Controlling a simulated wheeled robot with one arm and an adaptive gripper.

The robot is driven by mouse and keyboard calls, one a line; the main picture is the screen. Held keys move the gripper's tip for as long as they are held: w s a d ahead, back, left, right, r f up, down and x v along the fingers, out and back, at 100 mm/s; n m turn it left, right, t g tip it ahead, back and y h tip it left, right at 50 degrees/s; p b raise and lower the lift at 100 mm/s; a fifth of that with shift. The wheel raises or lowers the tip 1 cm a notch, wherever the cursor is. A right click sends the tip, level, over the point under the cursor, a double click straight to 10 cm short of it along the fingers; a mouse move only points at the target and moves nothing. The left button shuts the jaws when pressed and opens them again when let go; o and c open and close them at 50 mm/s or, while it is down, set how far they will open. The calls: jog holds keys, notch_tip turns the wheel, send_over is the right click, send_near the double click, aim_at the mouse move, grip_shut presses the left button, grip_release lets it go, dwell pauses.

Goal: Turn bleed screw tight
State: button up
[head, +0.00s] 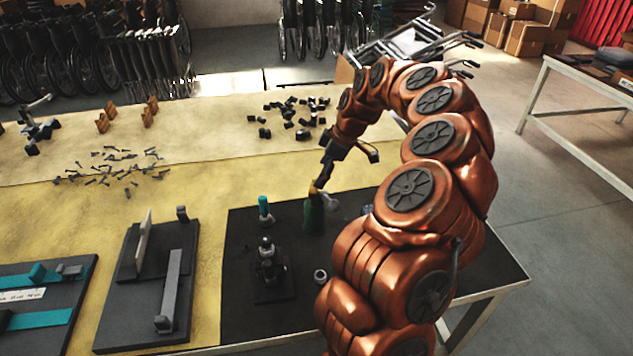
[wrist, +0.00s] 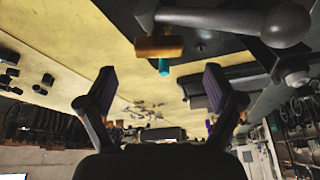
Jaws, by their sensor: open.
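A small black fixture (head: 268,262) with an upright fitting stands on the black mat (head: 240,325) in the head view. The bleed screw is too small to make out on it. My gripper (head: 322,178) is beyond and to the right of the fixture, above the mat, apart from the fixture. In the wrist view my gripper (wrist: 160,80) has its two fingers wide apart with nothing held between them.
A dark green bottle (head: 314,218) stands under my gripper. A teal-topped object (head: 264,208) stands behind the fixture, and a small ring-shaped part (head: 320,276) lies to its right. A dark jig (head: 140,300) is at left. Loose screws (head: 115,170) and black parts (head: 295,115) lie farther back.

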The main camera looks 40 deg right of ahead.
aim_at(314, 190)
jog(key=p+x, duration=0.1)
jog(key=x, duration=0.4)
jog(key=c, duration=1)
jog(key=shift+d, duration=0.15)
jog(key=shift+c, duration=0.7)
jog(key=shift+f, duration=0.1)
